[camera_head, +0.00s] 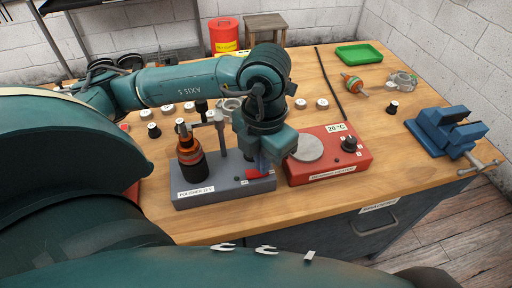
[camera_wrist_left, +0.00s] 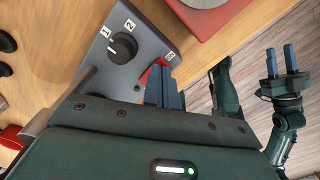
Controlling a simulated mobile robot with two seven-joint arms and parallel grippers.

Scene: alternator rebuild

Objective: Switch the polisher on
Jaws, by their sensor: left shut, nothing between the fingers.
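The polisher (camera_head: 222,191) is a grey box with a label and a dark orange and black cylinder (camera_head: 190,155) upright on it. Its red switch (camera_head: 254,174) sits at the right end of its top; in the left wrist view the red switch (camera_wrist_left: 152,75) is partly hidden by my fingers. A small green spot shows beside it. My left gripper (camera_head: 262,166) is shut and empty, pointing down at the switch; I cannot tell whether it touches. My right gripper (camera_wrist_left: 281,62) shows only in the left wrist view, with its fingers apart and empty.
A black knob (camera_wrist_left: 122,48) is on the polisher next to the switch. A red hot-plate box (camera_head: 335,168) stands close on the right. A blue vise (camera_head: 440,130) is at the right edge. Small parts and a green tray (camera_head: 358,54) lie farther back.

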